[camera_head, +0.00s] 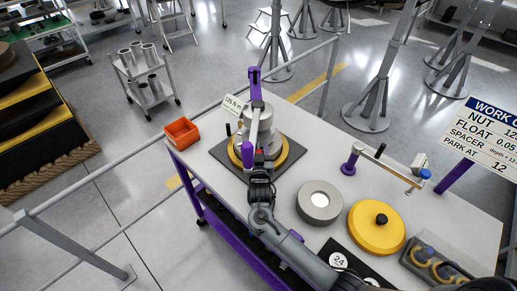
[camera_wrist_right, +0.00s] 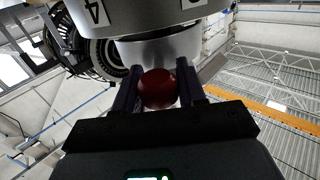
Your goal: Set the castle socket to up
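A grey cylindrical unit (camera_head: 266,118) stands on a yellow disc (camera_head: 291,152) at the table's far left; I cannot tell which part of it is the castle socket. My right gripper (camera_head: 262,160) is at its near side. In the right wrist view a dark red ball knob (camera_wrist_right: 157,89) sits between the two fingers of this gripper (camera_wrist_right: 157,97), which appear to touch it on both sides. A silver cylinder (camera_wrist_right: 165,48) is just beyond the knob, with a numbered ring (camera_wrist_right: 135,14) above it. My left gripper is not in view.
A grey ring (camera_head: 319,202), a yellow disc with a black knob (camera_head: 377,228) and a crank arm (camera_head: 385,168) are to the right. An orange bin (camera_head: 181,132) stands at the left corner.

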